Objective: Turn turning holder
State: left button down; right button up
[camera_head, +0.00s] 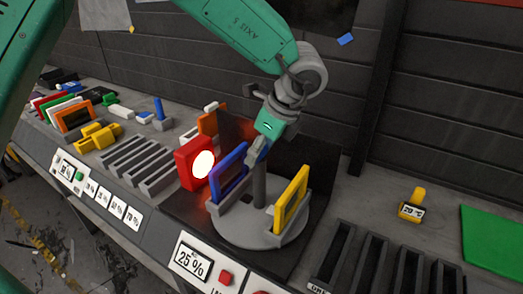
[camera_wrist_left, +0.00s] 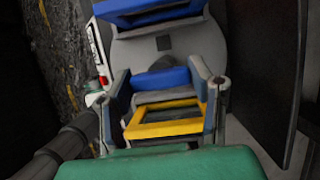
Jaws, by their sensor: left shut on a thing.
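The turning holder (camera_head: 243,236) is a round grey disc with a central post (camera_head: 260,186). A blue frame (camera_head: 229,173) stands upright on its left side and a yellow frame (camera_head: 292,199) on its right. My left gripper (camera_head: 257,151) reaches down from above and is shut at the top of the post. The exact contact is partly hidden. In the left wrist view its two fingers (camera_wrist_left: 163,98) flank the yellow frame (camera_wrist_left: 165,121), and the blue frame (camera_wrist_left: 150,12) is at the top. My right gripper is not in view.
A red box with a glowing white disc (camera_head: 203,164) stands just left of the holder. A dark upright panel (camera_head: 308,160) is behind it. Empty grey racks (camera_head: 137,161) are to the left, dark slots (camera_head: 375,262) to the right. A 25% label (camera_head: 193,263) is in front.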

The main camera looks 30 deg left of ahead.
pick_arm(q)
jog(key=c, duration=0.7)
grip_release()
jog(key=shift+w+a+r, duration=0.1)
jog(key=shift+w+r, duration=0.15)
jog(key=shift+r, duration=0.05)
jog(key=shift+s+f, duration=0.1)
jog(key=shift+a, duration=0.1)
jog(key=v, duration=1.2)
jog(key=shift+f, duration=0.1)
